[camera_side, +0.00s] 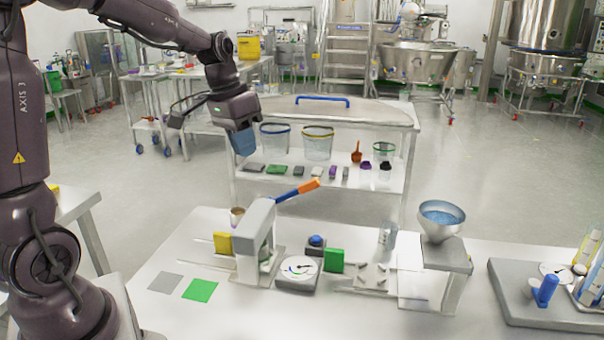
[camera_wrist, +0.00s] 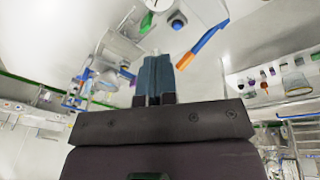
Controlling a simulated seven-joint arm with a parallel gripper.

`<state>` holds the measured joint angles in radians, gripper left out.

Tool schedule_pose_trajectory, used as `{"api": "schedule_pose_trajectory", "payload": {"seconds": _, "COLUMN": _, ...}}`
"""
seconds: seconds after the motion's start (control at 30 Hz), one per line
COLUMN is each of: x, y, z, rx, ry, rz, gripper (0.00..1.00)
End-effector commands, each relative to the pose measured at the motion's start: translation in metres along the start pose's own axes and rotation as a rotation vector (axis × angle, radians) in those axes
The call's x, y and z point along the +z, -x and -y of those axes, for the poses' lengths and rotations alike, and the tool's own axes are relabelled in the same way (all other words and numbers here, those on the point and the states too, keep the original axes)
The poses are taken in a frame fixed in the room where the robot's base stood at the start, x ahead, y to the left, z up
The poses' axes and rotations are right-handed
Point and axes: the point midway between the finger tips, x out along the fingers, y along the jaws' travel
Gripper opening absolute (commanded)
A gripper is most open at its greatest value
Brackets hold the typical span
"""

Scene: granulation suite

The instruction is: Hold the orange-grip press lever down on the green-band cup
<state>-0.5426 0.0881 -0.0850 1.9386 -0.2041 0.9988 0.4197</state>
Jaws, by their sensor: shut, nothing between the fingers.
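The press (camera_side: 256,238) is a grey arch on the table, with a blue lever (camera_side: 290,194) slanting up to the right and ending in an orange grip (camera_side: 313,184). The raised lever also shows in the wrist view (camera_wrist: 207,40), its orange end (camera_wrist: 185,61) just right of my fingertips. A small green-marked thing (camera_side: 265,256) sits under the arch; it may be the green-band cup, but the press mostly hides it. My gripper (camera_side: 243,147) is shut and empty, its blue fingers pointing down above and left of the lever. It also shows shut in the wrist view (camera_wrist: 156,60), apart from the grip.
A round dial (camera_side: 298,267), a blue button (camera_side: 316,241), and yellow (camera_side: 217,243) and green (camera_side: 334,260) blocks stand around the press. A blue-filled funnel (camera_side: 441,216) is on a stand at right. A cart (camera_side: 320,160) with tubs stands behind. The table's front left has flat grey and green squares.

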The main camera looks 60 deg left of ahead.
Motion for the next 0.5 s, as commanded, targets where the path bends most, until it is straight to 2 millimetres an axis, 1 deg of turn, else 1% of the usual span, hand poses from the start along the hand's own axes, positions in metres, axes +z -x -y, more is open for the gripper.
{"api": "schedule_pose_trajectory", "payload": {"seconds": 0.03, "x": -0.013, "y": -0.008, "z": 0.015, "rx": 0.03, "ry": -0.018, "rz": 0.007, "gripper": 0.0}}
{"api": "schedule_pose_trajectory", "payload": {"seconds": 0.17, "x": -0.043, "y": -0.023, "z": 0.049, "rx": 0.11, "ry": -0.124, "rz": -0.013, "gripper": 0.0}}
{"api": "schedule_pose_trajectory", "payload": {"seconds": 0.3, "x": -0.075, "y": -0.038, "z": 0.086, "rx": 0.196, "ry": -0.305, "rz": -0.09, "gripper": 0.0}}
{"api": "schedule_pose_trajectory", "payload": {"seconds": 0.4, "x": -0.096, "y": -0.037, "z": 0.098, "rx": 0.228, "ry": -0.476, "rz": -0.167, "gripper": 0.0}}
{"api": "schedule_pose_trajectory", "payload": {"seconds": 0.47, "x": -0.107, "y": -0.031, "z": 0.097, "rx": 0.232, "ry": -0.583, "rz": -0.212, "gripper": 0.0}}
{"api": "schedule_pose_trajectory", "payload": {"seconds": 0.5, "x": -0.113, "y": -0.025, "z": 0.096, "rx": 0.229, "ry": -0.648, "rz": -0.24, "gripper": 0.0}}
